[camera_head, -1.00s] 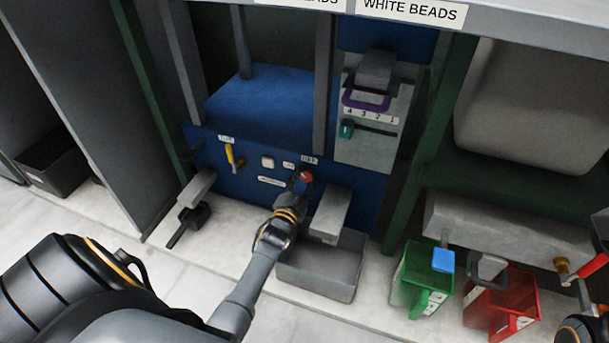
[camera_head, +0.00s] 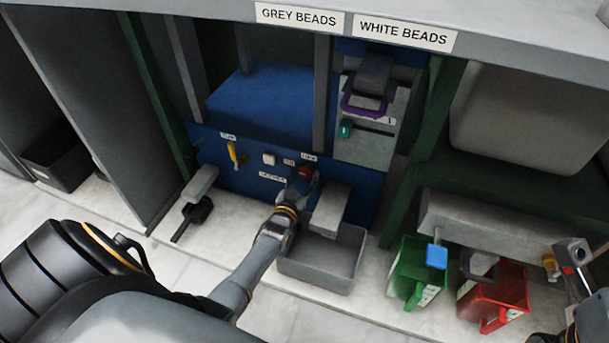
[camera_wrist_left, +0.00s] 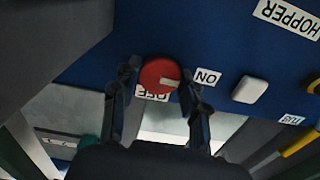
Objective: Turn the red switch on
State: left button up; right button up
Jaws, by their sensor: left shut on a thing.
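The red switch (camera_wrist_left: 157,75) is a round red knob on the blue panel. Its white mark points right in the left wrist view, toward the ON label (camera_wrist_left: 208,77). The OFF label (camera_wrist_left: 153,94) is partly hidden below the knob. My left gripper (camera_wrist_left: 158,88) is shut on the red switch, one finger on each side. In the head view the red switch (camera_head: 306,172) shows just beyond my left gripper (camera_head: 297,180), partly covered. Part of my right arm shows at the lower right edge; its fingers cannot be made out.
A white button (camera_head: 268,159) and a yellow lever (camera_head: 232,152) sit left of the switch. A grey spout (camera_head: 329,209) and an open grey bin (camera_head: 322,262) are close to my left arm. Green (camera_head: 405,275) and red (camera_head: 507,290) containers stand at right.

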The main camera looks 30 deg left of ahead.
pick_arm(q)
jog(key=shift+n, duration=0.5)
jog(key=o, duration=1.1)
jog(key=shift+o, duration=0.2)
jog(key=shift+s, duration=0.1)
jog(key=v, duration=1.2)
